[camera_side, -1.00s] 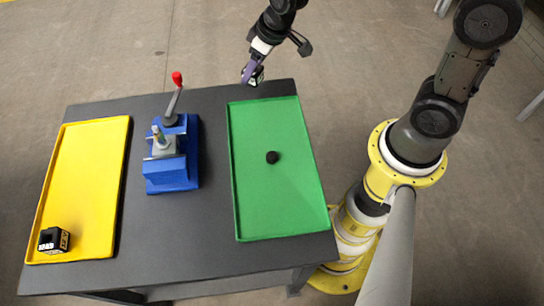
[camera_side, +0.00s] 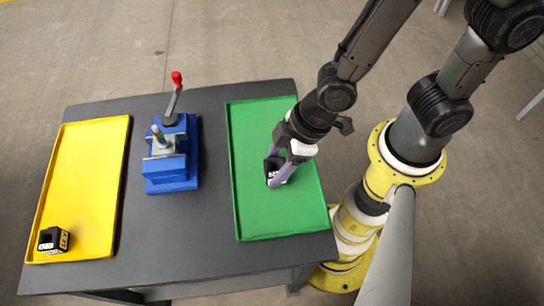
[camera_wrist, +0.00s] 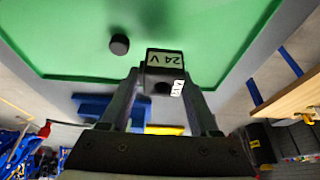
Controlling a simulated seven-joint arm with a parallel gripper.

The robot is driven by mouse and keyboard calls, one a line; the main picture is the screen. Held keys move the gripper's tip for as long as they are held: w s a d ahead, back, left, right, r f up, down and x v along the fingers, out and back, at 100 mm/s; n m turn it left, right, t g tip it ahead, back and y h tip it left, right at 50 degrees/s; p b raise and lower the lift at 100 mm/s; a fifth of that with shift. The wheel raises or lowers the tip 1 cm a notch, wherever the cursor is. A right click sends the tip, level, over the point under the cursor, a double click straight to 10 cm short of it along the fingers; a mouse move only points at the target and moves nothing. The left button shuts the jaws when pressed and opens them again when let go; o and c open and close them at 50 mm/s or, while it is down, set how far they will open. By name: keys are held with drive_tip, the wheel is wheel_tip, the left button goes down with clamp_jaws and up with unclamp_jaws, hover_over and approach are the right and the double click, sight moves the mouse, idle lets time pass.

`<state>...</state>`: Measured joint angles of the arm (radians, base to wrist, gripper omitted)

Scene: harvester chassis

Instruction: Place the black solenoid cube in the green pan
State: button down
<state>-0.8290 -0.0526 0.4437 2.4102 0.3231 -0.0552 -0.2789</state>
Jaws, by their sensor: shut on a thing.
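My gripper (camera_side: 277,174) is shut on a black solenoid cube (camera_wrist: 164,60) with a white "24 V" label. The cube is between the fingertips in the wrist view. In the side view the gripper appears over the middle of the green pan (camera_side: 255,222), and the fingers partly hide the cube. I cannot tell whether the cube touches the pan floor. A small round black piece (camera_wrist: 119,44) shows against the green pan beside the cube in the wrist view. The arm hides that piece in the side view.
A yellow pan (camera_side: 85,180) on the left holds another black cube (camera_side: 53,239) in its near corner. A blue fixture (camera_side: 173,165) with an upright red-tipped lever (camera_side: 176,80) stands between the pans on the dark table (camera_side: 215,250). The near half of the green pan is clear.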

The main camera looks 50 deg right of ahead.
drive_tip(key=shift+f, duration=1.45)
drive_tip(key=shift+c, duration=2)
unclamp_jaws()
drive_tip(key=shift+f, duration=0.15)
drive_tip(key=shift+v, duration=2.1)
